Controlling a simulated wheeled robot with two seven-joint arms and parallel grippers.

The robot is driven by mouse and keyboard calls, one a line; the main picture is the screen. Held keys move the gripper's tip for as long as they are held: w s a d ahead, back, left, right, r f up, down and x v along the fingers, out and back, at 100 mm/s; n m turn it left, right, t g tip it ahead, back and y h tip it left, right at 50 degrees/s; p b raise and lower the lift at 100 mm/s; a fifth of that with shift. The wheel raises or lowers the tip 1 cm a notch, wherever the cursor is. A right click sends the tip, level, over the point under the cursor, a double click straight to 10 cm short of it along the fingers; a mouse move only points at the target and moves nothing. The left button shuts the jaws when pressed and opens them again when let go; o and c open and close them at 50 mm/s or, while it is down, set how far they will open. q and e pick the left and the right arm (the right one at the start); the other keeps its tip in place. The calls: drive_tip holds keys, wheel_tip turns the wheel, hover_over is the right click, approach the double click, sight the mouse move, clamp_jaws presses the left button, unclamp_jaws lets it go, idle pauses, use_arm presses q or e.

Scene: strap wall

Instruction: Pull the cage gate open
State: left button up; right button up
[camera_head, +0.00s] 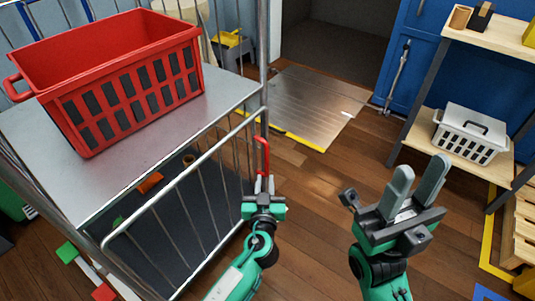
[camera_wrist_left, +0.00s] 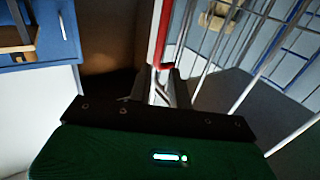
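The wire cage has a barred gate (camera_head: 185,215) with a grey tube frame, below a metal shelf. A red handle (camera_head: 263,157) stands upright at the gate's right edge; it also shows in the left wrist view (camera_wrist_left: 159,40). My left gripper (camera_head: 264,184) is at the handle's lower end. In the left wrist view its fingertips (camera_wrist_left: 166,75) are close together at the handle's bent lower end; I cannot tell whether they grip it. My right gripper (camera_head: 418,178) is open and empty, off to the right, with its fingers pointing up.
A red basket (camera_head: 125,85) sits on the cage's metal shelf (camera_head: 70,185). A metal plate (camera_head: 305,105) with yellow edging lies on the floor behind. A shelf rack with a white basket (camera_head: 470,133) stands at right. Wooden floor between cage and rack is clear.

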sight(266, 155)
use_arm(q)
drive_tip(key=w, duration=0.8)
drive_tip(key=w+b, duration=0.1)
drive_tip(key=w, duration=0.3)
drive_tip(key=shift+d, duration=0.25)
drive_tip(key=shift+c, duration=0.4)
clamp_jaws()
